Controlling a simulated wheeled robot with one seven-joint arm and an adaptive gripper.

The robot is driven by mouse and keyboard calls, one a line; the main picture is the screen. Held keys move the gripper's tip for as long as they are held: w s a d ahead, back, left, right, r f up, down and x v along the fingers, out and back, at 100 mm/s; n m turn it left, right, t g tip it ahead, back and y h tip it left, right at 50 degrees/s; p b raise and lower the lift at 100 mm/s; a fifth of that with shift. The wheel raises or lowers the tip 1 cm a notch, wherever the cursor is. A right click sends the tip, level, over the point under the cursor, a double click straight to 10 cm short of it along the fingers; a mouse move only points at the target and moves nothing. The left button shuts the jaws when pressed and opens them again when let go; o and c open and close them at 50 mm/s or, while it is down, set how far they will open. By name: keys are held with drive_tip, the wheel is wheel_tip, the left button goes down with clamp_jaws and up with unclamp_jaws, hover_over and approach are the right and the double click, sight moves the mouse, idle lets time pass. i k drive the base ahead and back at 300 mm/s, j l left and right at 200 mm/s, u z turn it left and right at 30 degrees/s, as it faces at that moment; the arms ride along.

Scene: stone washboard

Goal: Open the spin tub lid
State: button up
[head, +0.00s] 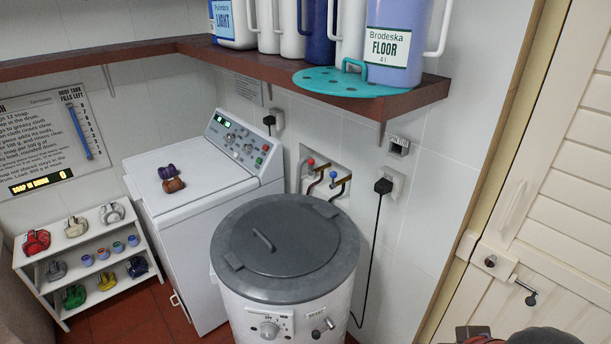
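A round white tub (285,316) stands on the floor in the middle of the head view. Its grey round lid (300,232) is closed and lies flat on top, with a bar handle (263,240) left of its middle. A knob and small controls are on the tub's front. A white boxy machine (197,205) with a sloped control panel stands left of it, its top closed. I cannot tell from any readable label which of the two is the spin tub. The fingers of my gripper are not in view; only dark parts, probably my arm, show at the bottom right edge.
A red-brown shelf (405,103) above holds jugs and a teal perforated disc (350,83). Two taps (337,187) and a hanging black cable (378,240) are on the wall behind. A small white rack (85,258) stands left; a slatted door (545,200) is right.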

sight(295, 238)
drive_tip(key=i+u, duration=0.25)
drive_tip(key=u, duration=0.15)
drive_tip(key=i+l+u, duration=0.15)
drive_tip(key=u, duration=0.2)
drive_tip(key=i+l, duration=0.05)
drive_tip(key=i, duration=0.05)
